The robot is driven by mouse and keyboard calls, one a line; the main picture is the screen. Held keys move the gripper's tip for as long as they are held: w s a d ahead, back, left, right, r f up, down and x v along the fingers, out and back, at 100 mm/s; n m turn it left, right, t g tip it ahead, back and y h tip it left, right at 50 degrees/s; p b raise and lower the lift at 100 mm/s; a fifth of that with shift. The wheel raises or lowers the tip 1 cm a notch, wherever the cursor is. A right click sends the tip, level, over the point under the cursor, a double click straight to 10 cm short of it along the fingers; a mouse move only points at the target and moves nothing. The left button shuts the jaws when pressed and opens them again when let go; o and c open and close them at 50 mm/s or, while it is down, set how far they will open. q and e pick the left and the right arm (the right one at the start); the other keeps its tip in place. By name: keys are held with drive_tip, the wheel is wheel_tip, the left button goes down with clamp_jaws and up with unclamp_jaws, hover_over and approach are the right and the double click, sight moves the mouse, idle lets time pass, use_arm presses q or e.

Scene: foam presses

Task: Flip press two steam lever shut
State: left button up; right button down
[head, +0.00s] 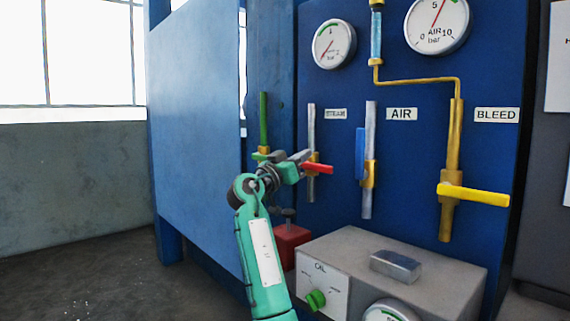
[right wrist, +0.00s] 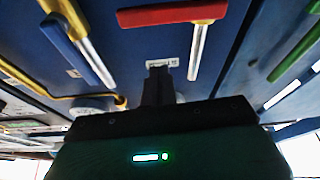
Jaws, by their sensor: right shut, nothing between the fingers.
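The red steam lever (head: 318,168) lies crosswise on its vertical grey pipe (head: 311,120), with its handle to the right. It is below and left of the STEAM label (head: 336,114). In the right wrist view the red lever (right wrist: 172,13) also lies across its pipe (right wrist: 197,52). My right gripper (head: 304,156) is shut and empty, in front of the steam pipe close to the red lever. In the wrist view its fingers (right wrist: 160,82) are together and apart from the lever. No press number is readable. My left gripper is not in view.
A blue AIR lever (head: 360,153) stands upright along its pipe, and a yellow BLEED lever (head: 473,195) lies crosswise. A green lever (head: 263,120) is left of my gripper. Below stand a grey box (head: 440,276) with a metal block (head: 395,266) and a red block (head: 290,245).

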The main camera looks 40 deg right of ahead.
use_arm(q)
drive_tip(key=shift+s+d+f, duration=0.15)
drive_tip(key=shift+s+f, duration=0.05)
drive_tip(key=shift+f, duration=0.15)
use_arm(e)
drive_tip(key=v, duration=0.5)
drive_tip(key=shift+a, duration=0.1)
drive_tip(key=shift+f, duration=0.15)
